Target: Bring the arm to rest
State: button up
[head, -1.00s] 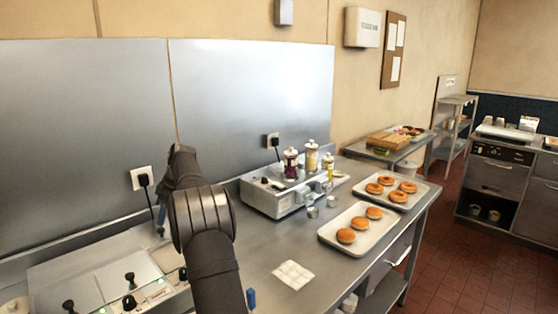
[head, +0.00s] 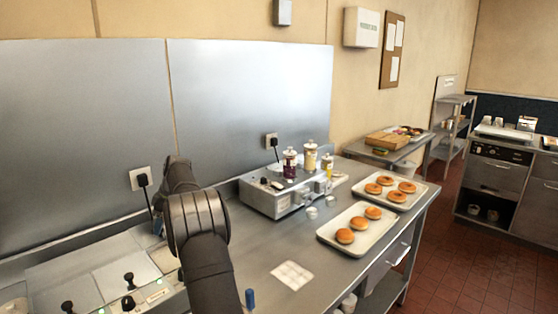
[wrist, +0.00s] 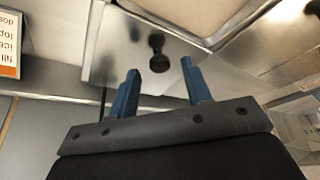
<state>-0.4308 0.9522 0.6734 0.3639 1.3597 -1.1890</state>
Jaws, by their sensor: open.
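My gripper (wrist: 158,82) shows in the wrist view with its two blue fingers spread apart and nothing between them. Beyond the fingers is a steel lid (wrist: 135,45) with a dark round knob (wrist: 157,60). In the head view my dark arm crosses the left part of the steel counter (head: 255,240). The gripper's fingers are mostly hidden there; a small blue piece shows beside the arm near the bottom edge.
A steel unit (head: 290,196) holding several jars stands at the back. Two white trays (head: 327,236) (head: 424,188) of doughnuts are on the right. A white napkin (head: 292,275) lies in front, with bare counter around it.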

jog(key=v, duration=1.7)
jog(key=x, duration=1.7)
jog(key=shift+a+f, duration=0.1)
jog(key=shift+f, duration=0.25)
jog(key=shift+s+f, duration=0.2)
jog(key=s+d, duration=1)
jog(key=v, duration=1.7)
jog(key=shift+d, duration=0.15)
